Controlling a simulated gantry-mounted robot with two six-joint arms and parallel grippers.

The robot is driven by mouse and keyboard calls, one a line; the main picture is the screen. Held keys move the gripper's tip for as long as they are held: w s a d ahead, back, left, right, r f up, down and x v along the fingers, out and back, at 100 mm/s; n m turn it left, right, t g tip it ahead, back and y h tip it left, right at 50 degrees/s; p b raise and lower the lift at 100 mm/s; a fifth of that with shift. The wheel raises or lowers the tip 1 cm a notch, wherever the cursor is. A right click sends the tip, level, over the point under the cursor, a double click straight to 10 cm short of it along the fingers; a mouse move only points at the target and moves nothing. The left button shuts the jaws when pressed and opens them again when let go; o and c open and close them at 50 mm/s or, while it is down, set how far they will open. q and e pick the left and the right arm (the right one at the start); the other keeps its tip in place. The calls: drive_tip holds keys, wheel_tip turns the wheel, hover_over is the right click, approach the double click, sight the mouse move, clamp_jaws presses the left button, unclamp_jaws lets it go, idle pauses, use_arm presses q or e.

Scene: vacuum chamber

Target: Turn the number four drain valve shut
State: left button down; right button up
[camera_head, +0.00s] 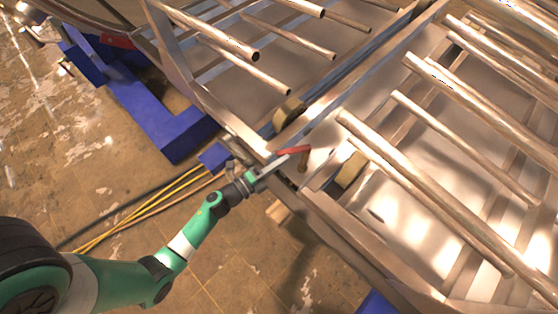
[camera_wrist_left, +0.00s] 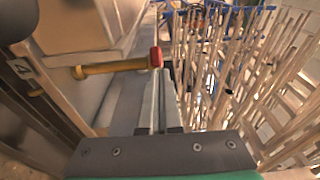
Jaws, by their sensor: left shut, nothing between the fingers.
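The drain valve has a red handle (camera_head: 293,150) at the frame's corner in the head view, with a brownish stem (camera_head: 303,162) below its right end. In the left wrist view I see a red end (camera_wrist_left: 155,56) on an orange-yellow rod (camera_wrist_left: 108,67). My left gripper (camera_head: 281,160) is shut and empty, with its fingertips close beside the red handle. In the left wrist view the gripper (camera_wrist_left: 159,76) has its tips just below the red end; I cannot tell if they touch. A small pale tag (camera_wrist_left: 22,68) at the left bears a mark too small to read surely. My right gripper is not seen.
A metal frame (camera_head: 355,243) carries several long rods (camera_head: 430,195) right of the gripper. A blue support (camera_head: 150,115) stands at upper left. Yellow and dark cables (camera_head: 150,207) lie on the worn tiled floor (camera_head: 255,250). Two tan rollers (camera_head: 350,170) sit near the handle.

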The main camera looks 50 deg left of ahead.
sight(277, 151)
use_arm(q)
drive_tip(key=shift+w+a+r+p, duration=0.15)
drive_tip(key=shift+a+p, duration=0.25)
drive_tip(key=shift+a, duration=0.75)
drive_tip(key=shift+w+a, duration=0.4)
drive_tip(key=shift+a, duration=0.4)
drive_tip(key=shift+w+a, duration=0.5)
drive_tip(key=shift+a, duration=0.25)
